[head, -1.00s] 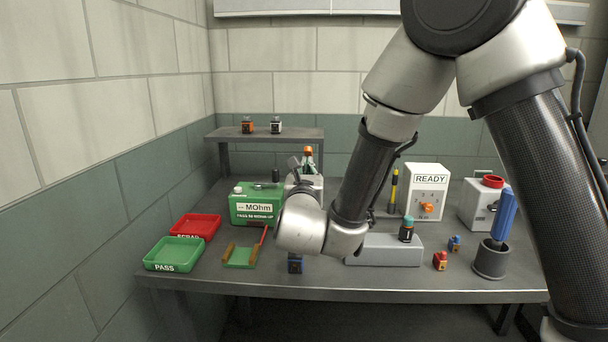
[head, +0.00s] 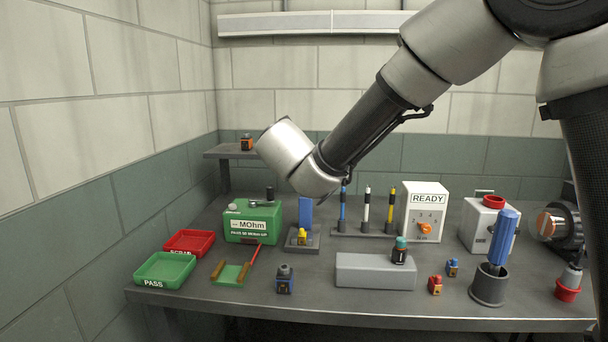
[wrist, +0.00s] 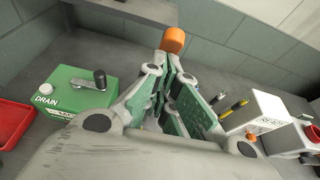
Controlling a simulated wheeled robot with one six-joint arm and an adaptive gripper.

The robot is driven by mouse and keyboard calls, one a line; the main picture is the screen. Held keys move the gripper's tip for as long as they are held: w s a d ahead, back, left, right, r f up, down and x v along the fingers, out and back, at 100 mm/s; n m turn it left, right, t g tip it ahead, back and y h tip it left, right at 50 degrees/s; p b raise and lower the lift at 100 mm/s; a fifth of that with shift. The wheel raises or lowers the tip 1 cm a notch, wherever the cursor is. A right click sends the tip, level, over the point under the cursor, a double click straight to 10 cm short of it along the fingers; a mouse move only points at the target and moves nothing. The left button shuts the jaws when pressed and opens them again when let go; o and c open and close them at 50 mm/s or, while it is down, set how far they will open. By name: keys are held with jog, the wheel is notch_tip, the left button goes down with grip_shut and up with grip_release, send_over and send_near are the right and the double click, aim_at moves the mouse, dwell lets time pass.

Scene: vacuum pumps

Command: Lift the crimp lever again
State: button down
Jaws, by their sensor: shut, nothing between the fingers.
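In the wrist view, my gripper (wrist: 169,68) is shut and empty, its green-padded fingers together. An orange cylindrical knob (wrist: 173,39), which looks like the end of the crimp lever, shows just beyond the fingertips. Whether they touch is unclear. In the head view, my wrist hides the gripper and the knob. Below the wrist, a blue upright (head: 306,212) rises from a small grey base (head: 290,246), probably the crimp fixture, with a yellow block (head: 302,237) at its front.
A green meter box (head: 253,230) stands left of the blue upright. Green (head: 165,281) and red (head: 211,243) trays lie at the left. A dark-blue block (head: 285,285) stands in front. A pen rack (head: 345,233) and white READY box (head: 427,218) stand to the right.

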jog(key=w+r, duration=0.2)
jog(key=shift+w+d+g, duration=0.1)
jog(key=shift+w+g, duration=0.3)
jog(key=shift+w+r, duration=0.25)
jog(key=shift+w, duration=0.25)
jog(key=shift+w+r, duration=0.2)
jog(key=shift+w, duration=0.3)
